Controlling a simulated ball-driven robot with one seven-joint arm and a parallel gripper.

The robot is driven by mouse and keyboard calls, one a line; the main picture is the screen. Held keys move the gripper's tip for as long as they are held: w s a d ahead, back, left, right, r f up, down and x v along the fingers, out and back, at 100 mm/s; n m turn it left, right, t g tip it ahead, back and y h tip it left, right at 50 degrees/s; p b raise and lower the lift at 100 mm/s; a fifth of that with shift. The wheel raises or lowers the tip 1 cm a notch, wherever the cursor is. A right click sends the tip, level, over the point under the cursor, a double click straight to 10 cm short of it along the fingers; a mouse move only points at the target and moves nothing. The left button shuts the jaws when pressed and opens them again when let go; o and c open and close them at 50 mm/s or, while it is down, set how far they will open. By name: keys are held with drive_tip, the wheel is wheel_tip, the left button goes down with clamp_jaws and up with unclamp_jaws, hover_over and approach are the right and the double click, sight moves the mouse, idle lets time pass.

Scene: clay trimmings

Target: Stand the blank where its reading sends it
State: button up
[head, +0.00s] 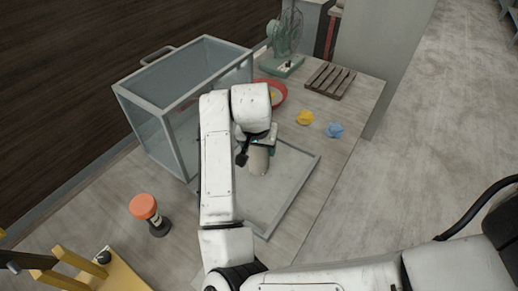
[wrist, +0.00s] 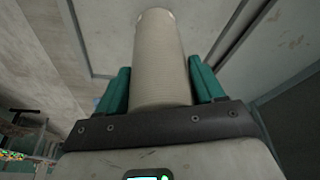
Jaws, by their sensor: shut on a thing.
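The blank (head: 259,160) is a pale beige cylinder. It stands roughly upright over the grey framed mat on the table, partly covered by my arm in the head view. My gripper (head: 262,141) is shut on it, with its teal fingers on either side. In the wrist view the blank (wrist: 160,60) fills the space between the fingers of my gripper (wrist: 160,88). I cannot tell whether its base touches the mat (head: 290,200). A small screen at the bottom of the wrist view is mostly cut off, and no reading can be made out.
A glass-walled box (head: 160,125) stands left of my arm. An orange-topped dark object (head: 146,208) is at the front left. A red dish (head: 273,99), a green fan (head: 287,40), a slatted rack (head: 331,80), a yellow lump (head: 305,117) and a blue lump (head: 334,130) lie at the back.

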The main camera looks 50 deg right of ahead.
drive_tip(key=shift+f, duration=0.85)
drive_tip(key=shift+f, duration=0.2)
drive_tip(key=o, duration=1.7)
drive_tip(key=shift+c, duration=0.2)
drive_tip(key=b+v, duration=0.1)
drive_tip(key=v, duration=1.1)
drive_tip(key=shift+r, duration=0.25)
drive_tip(key=shift+s+f, duration=0.1)
